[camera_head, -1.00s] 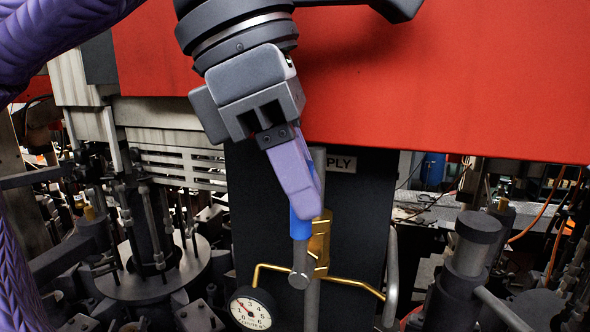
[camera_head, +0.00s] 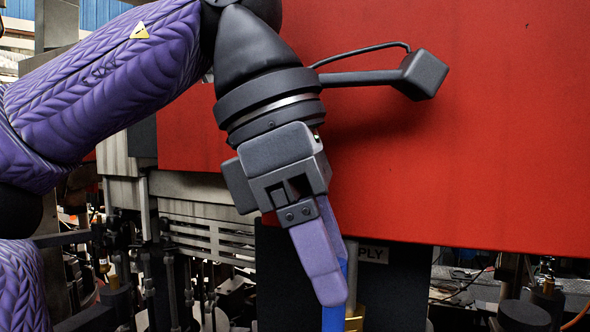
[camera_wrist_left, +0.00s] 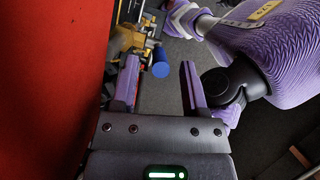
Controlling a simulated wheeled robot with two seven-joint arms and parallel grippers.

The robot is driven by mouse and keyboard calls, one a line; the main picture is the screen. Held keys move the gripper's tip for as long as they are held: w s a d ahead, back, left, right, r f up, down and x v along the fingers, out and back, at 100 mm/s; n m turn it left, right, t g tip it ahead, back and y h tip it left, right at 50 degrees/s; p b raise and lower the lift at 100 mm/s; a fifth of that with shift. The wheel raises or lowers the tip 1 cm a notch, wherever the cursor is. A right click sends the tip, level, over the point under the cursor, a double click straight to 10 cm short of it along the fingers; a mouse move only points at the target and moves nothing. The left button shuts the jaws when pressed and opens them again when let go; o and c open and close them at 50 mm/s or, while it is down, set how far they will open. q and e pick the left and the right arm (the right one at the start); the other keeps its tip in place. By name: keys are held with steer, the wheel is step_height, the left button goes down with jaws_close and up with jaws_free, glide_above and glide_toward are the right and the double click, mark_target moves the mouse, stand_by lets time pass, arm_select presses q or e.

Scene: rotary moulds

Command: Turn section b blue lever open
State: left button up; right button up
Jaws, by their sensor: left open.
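My left gripper (camera_head: 334,290) points down in front of the dark panel, its purple fingers over the blue lever (camera_head: 333,318). Only short stretches of the blue lever show beside and below the fingers; its lower end is outside the head view. In the left wrist view, my left gripper (camera_wrist_left: 158,84) is open, and the round blue end of the lever (camera_wrist_left: 160,70) appears in the gap between the fingers, nearer the left finger. I cannot tell whether a finger touches it. Part of the brass valve body (camera_head: 355,318) shows at the bottom edge. My right gripper is not in view.
A large red panel (camera_head: 460,130) stands close behind my left wrist. A label ending in "PPLY" (camera_head: 374,254) is on the dark column (camera_head: 395,295) below it. Machinery and pipes crowd the lower left, with a grey cylinder (camera_head: 523,315) at the lower right.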

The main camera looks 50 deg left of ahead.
arm_select(q)
steer(key=v, duration=0.8)
